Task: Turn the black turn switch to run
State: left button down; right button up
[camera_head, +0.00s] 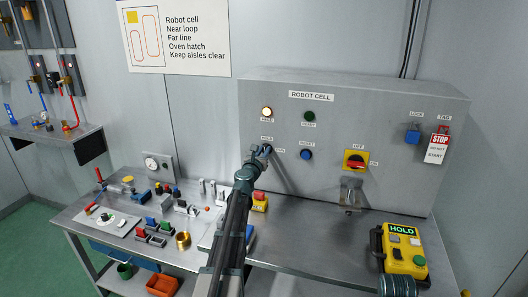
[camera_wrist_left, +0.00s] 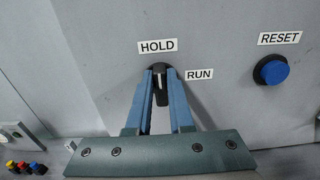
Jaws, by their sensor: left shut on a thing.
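The black turn switch (camera_wrist_left: 160,92) sits on the grey panel between the HOLD label (camera_wrist_left: 157,46) above it and the RUN label (camera_wrist_left: 199,74) to its right. Its pale pointer line stands nearly upright, towards HOLD. My left gripper (camera_wrist_left: 161,80) is shut on the switch, with one blue finger on each side of it. In the head view my left gripper (camera_head: 262,152) reaches the panel and hides most of the switch.
The blue reset button (camera_head: 306,154) is right of the switch and also shows in the left wrist view (camera_wrist_left: 271,71). A lit lamp (camera_head: 267,113) is above. A red-and-yellow rotary switch (camera_head: 355,160) is farther right. A yellow pendant (camera_head: 405,249) reading HOLD stands on the bench.

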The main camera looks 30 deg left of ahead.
pick_arm(q)
jog(key=shift+m, duration=0.3)
jog(key=m, duration=0.5)
jog(key=d+f+m+b, duration=0.1)
jog(key=m, duration=1.1)
jog(key=shift+w+d+f, duration=0.1)
jog(key=shift+d+f, duration=0.05)
jog(key=shift+d, duration=0.05)
jog(key=shift+m, duration=0.4)
dwell(0.3)
jog(key=c, duration=0.8)
grip_release()
jog(key=v, duration=1.3)
jog(key=shift+s, duration=0.4)
